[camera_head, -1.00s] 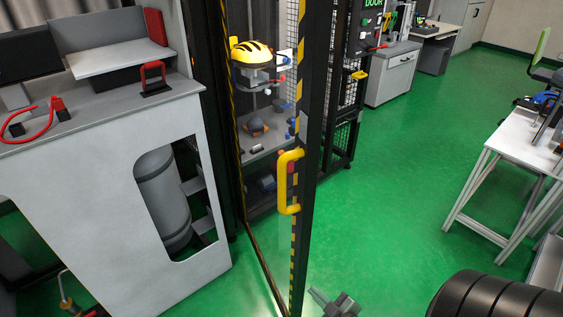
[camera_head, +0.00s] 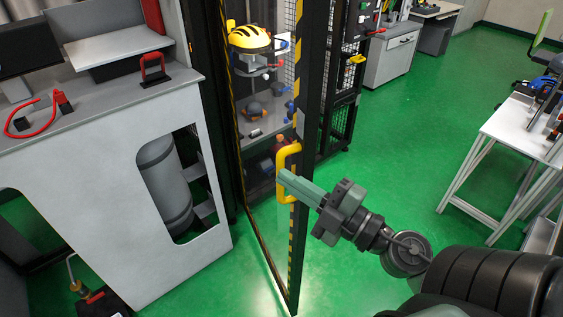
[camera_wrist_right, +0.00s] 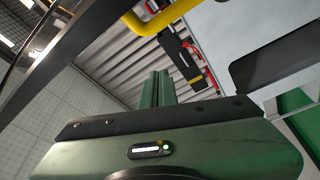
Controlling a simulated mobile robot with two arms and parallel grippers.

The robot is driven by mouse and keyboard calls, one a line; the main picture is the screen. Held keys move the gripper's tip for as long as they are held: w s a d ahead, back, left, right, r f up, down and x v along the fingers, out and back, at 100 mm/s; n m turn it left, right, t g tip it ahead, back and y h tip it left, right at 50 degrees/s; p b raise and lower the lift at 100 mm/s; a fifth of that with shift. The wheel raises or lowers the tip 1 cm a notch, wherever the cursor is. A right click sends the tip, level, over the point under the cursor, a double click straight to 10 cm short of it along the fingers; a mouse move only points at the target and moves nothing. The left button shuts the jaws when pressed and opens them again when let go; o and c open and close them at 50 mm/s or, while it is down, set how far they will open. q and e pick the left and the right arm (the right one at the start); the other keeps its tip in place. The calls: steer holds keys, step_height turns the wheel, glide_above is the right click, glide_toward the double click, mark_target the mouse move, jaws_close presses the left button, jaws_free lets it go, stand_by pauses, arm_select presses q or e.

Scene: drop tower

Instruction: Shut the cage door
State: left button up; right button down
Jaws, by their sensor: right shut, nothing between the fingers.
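The cage door (camera_head: 310,110) is a dark-framed panel with yellow-black striped edging, and it stands open, jutting toward me. Its yellow handle (camera_head: 281,165) is on the door's outer edge, and part of it also shows at the top of the right wrist view (camera_wrist_right: 160,18). My right gripper (camera_head: 284,178) is shut and empty, its fingertips at the handle in the head view; I cannot tell whether they touch it. The fingers also show in the right wrist view (camera_wrist_right: 157,88). My left gripper is not in view.
Inside the cage a yellow helmet (camera_head: 250,38) sits above a shelf. A grey bench (camera_head: 150,190) stands left of the cage. A white table (camera_head: 515,125) is at the right. Green floor (camera_head: 400,140) is clear between the door and that table.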

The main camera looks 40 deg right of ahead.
mark_target(282, 164)
steer(key=shift+w+d+f, duration=0.15)
steer(key=shift+w+d, duration=0.15)
steer(key=shift+w, duration=0.65)
steer(key=shift+w+d+f, duration=0.15)
steer(key=shift+w+d, duration=0.1)
steer(key=shift+w, duration=0.65)
steer(key=shift+w+d+f, duration=0.15)
steer(key=shift+w+d, duration=0.15)
steer(key=shift+w, duration=0.65)
steer(key=shift+d, duration=0.15)
